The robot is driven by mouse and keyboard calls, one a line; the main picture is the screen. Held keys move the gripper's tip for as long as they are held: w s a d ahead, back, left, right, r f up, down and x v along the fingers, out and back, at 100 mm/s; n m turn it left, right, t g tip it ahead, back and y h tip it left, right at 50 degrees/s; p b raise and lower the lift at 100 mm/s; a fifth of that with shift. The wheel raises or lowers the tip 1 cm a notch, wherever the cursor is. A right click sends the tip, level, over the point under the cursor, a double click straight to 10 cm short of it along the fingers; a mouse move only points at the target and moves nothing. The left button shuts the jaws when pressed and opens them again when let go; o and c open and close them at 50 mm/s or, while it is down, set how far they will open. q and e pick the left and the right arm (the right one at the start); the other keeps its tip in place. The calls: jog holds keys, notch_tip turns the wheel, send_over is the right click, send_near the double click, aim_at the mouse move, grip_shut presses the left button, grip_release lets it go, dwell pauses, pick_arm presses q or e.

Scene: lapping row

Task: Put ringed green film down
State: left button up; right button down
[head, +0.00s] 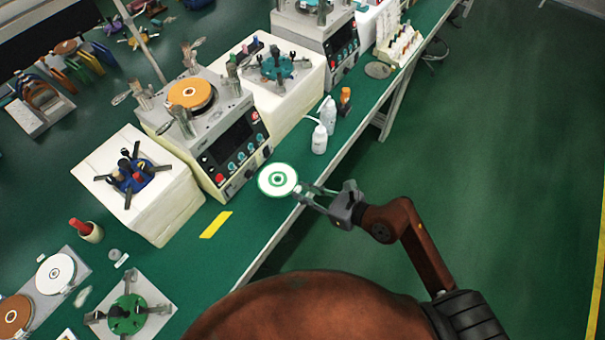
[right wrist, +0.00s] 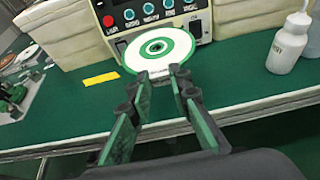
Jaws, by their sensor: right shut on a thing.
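The ringed green film (head: 277,179) is a white disc with a green rim and a green ring round its centre. In the head view it is at the bench's front edge, before the lapping machine (head: 215,130). My right gripper (head: 302,192) is shut on the film's near edge. In the right wrist view the film (right wrist: 158,50) sits at the fingertips (right wrist: 160,74), tilted toward the camera, in front of the machine's panel. I cannot tell whether it touches the green bench top (head: 236,240). My left gripper is not in view.
A yellow strip (head: 215,224) lies on the bench left of the film. White bottles (head: 320,138) stand to the right. A white block (head: 140,185) is left of the machine. A green-topped fixture (head: 127,314) is at lower left. Bare bench lies around the strip.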

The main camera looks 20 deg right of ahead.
jog(key=w+d+f+b, duration=0.2)
jog(key=w+d+f, duration=0.25)
jog(key=w, duration=0.25)
jog(key=b, duration=0.2)
send_over(314, 182)
notch_tip(314, 182, down, 4)
jog(key=shift+s+a+f, duration=0.1)
jog(key=shift+s+a, duration=0.05)
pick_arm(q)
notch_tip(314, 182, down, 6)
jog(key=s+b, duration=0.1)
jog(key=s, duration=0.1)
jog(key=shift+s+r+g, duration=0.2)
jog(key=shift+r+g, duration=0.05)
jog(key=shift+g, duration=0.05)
pick_arm(e)
jog(key=shift+w+d+f, duration=0.1)
jog(key=shift+w+f, duration=0.05)
jog(key=shift+f, duration=0.75)
jog(key=shift+w+d+f, duration=0.1)
jog(key=shift+f, duration=0.8)
pick_arm(q)
jog(key=shift+b, duration=0.3)
pick_arm(e)
jog(key=shift+f, duration=0.1)
